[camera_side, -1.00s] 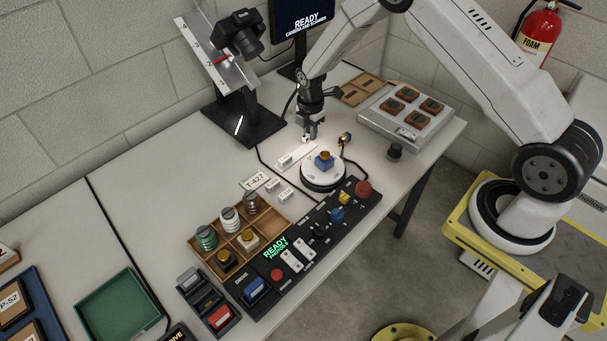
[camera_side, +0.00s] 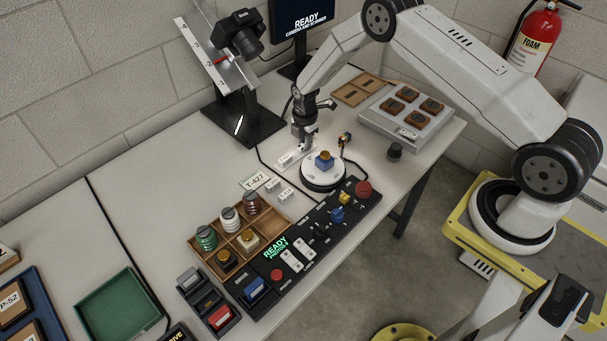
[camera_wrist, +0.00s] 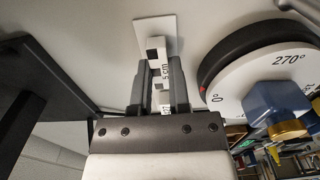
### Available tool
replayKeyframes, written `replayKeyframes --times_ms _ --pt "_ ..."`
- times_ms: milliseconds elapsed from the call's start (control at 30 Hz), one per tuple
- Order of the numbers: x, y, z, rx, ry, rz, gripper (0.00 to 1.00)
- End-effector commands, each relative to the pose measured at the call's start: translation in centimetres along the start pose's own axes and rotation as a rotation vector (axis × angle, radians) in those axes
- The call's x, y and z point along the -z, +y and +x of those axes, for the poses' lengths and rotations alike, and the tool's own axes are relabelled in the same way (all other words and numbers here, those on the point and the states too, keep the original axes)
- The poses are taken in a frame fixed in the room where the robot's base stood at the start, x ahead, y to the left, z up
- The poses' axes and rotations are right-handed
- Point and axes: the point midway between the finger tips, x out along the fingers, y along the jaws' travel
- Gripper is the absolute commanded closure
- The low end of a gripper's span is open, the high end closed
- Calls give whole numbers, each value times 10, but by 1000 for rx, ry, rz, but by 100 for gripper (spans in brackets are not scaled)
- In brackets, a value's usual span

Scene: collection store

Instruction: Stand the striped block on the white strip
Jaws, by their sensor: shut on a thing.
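My gripper (camera_side: 304,143) is shut on the striped block (camera_wrist: 157,68), a small white block with black squares and "5 cm" on it. In the wrist view the block sits between the two fingers of my gripper (camera_wrist: 159,75). The white strip (camera_wrist: 150,28) extends beyond the block in that view. In the side view my gripper is low over the strip (camera_side: 294,161), beside the round turntable; the block is mostly hidden there. I cannot tell whether the block's lower end touches the strip.
The white turntable (camera_side: 322,181) with a blue block (camera_side: 324,164) on it stands close right of my gripper. A control panel (camera_side: 318,235) and a wooden tray (camera_side: 240,240) lie in front. A camera on a stand (camera_side: 237,37) is at the back left.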

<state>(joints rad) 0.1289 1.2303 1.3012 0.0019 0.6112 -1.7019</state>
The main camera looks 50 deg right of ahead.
Motion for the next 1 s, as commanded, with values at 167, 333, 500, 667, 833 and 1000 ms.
replayKeyframes --times_ms 167,333,500,667,833,1000 --pt "0 1 3 -2 0 0 100" --pt "0 0 3 -2 0 0 100" --pt "0 0 7 -1 0 0 100" --pt "0 0 7 -2 0 0 43" --pt "0 0 6 -2 0 0 43" --pt "0 0 5 -2 0 0 43"
